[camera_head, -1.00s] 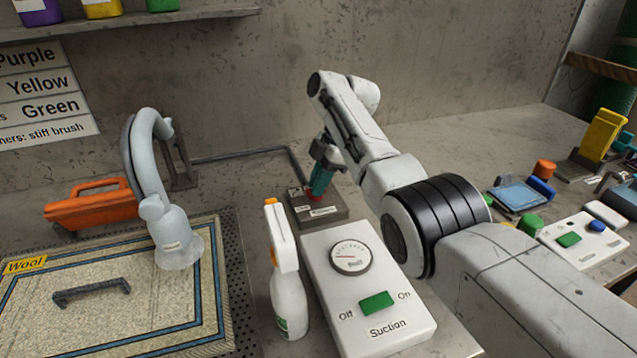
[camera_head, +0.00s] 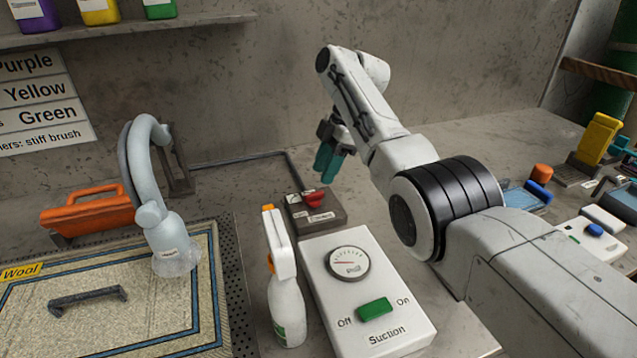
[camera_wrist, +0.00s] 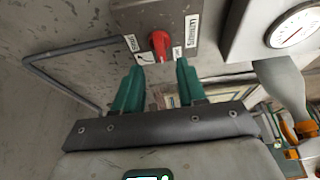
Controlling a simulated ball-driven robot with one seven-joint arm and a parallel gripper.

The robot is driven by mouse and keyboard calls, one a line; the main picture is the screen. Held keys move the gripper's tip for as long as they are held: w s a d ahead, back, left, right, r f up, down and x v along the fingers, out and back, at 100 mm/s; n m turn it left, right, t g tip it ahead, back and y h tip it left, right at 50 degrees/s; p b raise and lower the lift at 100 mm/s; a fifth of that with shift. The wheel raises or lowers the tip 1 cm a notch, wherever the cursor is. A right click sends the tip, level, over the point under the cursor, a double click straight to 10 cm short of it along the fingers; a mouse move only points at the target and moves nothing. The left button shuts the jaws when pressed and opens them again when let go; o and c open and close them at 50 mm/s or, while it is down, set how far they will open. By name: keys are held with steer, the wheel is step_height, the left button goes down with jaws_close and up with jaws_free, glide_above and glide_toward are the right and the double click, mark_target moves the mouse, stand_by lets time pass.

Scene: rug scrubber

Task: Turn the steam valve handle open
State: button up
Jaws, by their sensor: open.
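The steam valve handle is a small red knob (camera_head: 313,196) on a grey box (camera_head: 328,218) with white labels, at the middle of the bench. The handle also shows in the wrist view (camera_wrist: 160,43), with a label on each side; their words are too small to read surely. My gripper (camera_head: 326,172), with teal fingers, is open and empty, above and just right of the handle. In the wrist view my gripper's fingertips (camera_wrist: 160,66) are apart, with the handle ahead of the gap, and do not appear to touch it.
A white suction panel (camera_head: 345,262) with gauge and green switch stands in front of the box. A spray bottle (camera_head: 286,305) stands at its left. A hose nozzle (camera_head: 175,255) rests on the wool rug (camera_head: 130,330). An orange tool (camera_head: 85,215) lies behind. A pipe runs along the wall.

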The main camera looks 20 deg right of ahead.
steer(key=v, duration=0.5)
stand_by(0.3)
